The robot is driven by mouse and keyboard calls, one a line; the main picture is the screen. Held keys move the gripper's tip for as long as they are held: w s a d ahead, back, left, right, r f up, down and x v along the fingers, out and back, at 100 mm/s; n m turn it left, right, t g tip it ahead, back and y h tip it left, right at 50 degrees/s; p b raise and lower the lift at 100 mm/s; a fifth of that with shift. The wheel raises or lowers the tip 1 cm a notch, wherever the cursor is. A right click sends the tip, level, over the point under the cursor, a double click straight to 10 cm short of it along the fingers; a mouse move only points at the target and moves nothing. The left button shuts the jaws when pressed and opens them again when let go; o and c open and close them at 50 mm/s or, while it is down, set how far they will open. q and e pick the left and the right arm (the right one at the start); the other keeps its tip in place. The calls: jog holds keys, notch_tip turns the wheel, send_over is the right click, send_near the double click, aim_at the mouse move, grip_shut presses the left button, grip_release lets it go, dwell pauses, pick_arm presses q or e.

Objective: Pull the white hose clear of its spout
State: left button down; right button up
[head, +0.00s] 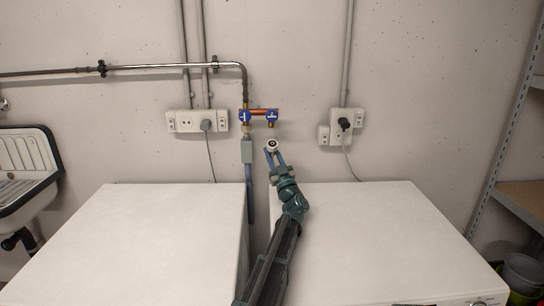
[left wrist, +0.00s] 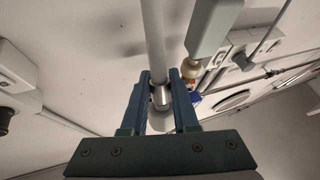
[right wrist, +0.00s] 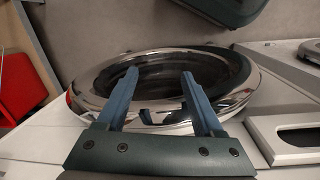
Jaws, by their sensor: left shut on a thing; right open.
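The white hose (left wrist: 155,40) ends in a round white fitting with a dark centre (head: 272,144). My left gripper (head: 273,153) is shut on this hose end near a metal collar (left wrist: 160,98). In the left wrist view the hose runs between the fingers (left wrist: 160,85). The brass spout (head: 270,124) hangs under the right blue valve (head: 272,115). In the head view the fitting sits below the spout with a gap of wall between them. My right gripper (right wrist: 160,75) is open and empty in front of a chrome-rimmed washer door (right wrist: 85,90); it is outside the head view.
Two white machine tops (head: 150,235) (head: 370,240) flank a narrow gap. Sockets with plugs (head: 196,121) (head: 342,125) are on the wall. A sink (head: 25,165) stands left, shelving (head: 510,120) right.

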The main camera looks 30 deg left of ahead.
dwell(0.4)
pick_arm(q)
jog(key=c, duration=0.8)
grip_release()
jog(key=shift+s+d+f, duration=0.1)
jog(key=shift+s+f, duration=0.05)
jog(key=s+d, duration=0.7)
jog(key=d, duration=0.3)
jog(key=shift+s+f+b, duration=0.2)
jog(key=shift+s+b, duration=0.1)
jog(key=shift+s, duration=0.1)
